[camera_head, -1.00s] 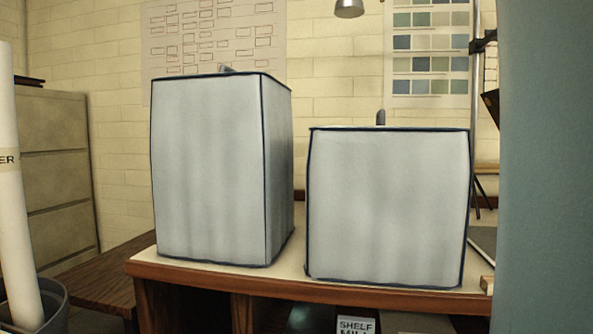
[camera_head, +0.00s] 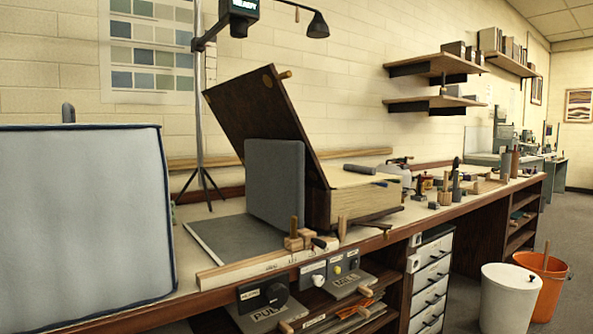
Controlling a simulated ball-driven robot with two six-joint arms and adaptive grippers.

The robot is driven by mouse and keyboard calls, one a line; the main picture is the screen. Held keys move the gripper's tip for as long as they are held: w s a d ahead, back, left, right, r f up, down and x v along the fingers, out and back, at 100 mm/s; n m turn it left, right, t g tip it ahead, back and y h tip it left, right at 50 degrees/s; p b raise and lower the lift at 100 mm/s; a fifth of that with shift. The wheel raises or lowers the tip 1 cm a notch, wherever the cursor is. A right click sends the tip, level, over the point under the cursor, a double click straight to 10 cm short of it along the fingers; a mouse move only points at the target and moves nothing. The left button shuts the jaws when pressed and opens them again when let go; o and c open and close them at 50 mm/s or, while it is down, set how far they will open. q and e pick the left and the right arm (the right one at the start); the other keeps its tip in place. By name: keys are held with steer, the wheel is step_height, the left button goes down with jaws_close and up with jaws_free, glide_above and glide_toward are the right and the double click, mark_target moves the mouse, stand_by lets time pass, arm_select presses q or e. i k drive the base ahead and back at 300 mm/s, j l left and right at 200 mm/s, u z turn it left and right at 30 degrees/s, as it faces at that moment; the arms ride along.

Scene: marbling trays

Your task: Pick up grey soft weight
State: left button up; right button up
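A dark grey slab with rounded edges (camera_head: 275,185) stands upright on the bench, in front of a raised dark wooden lid (camera_head: 255,110). A much larger pale grey block with dark piped edges (camera_head: 80,215) stands on the bench at the left, cut off by the picture edge. I cannot tell for certain which of these is the grey soft weight. Neither of my grippers is in view.
A flat grey sheet (camera_head: 222,240) lies on the bench beside the slab. A wooden strip (camera_head: 262,268) runs along the front edge. Small tools crowd the bench to the right. A white bin (camera_head: 508,298) and an orange bucket (camera_head: 545,285) stand on the floor.

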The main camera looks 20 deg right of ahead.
mark_target(364, 169)
steer(key=z, duration=1.1)
steer(key=u, duration=0.75)
steer(key=i+l+u, duration=0.15)
steer(key=l+u, duration=0.2)
steer(key=i+l+u, duration=0.15)
steer(key=l+u, duration=0.55)
steer(key=i+l, duration=0.05)
steer(key=l, duration=0.05)
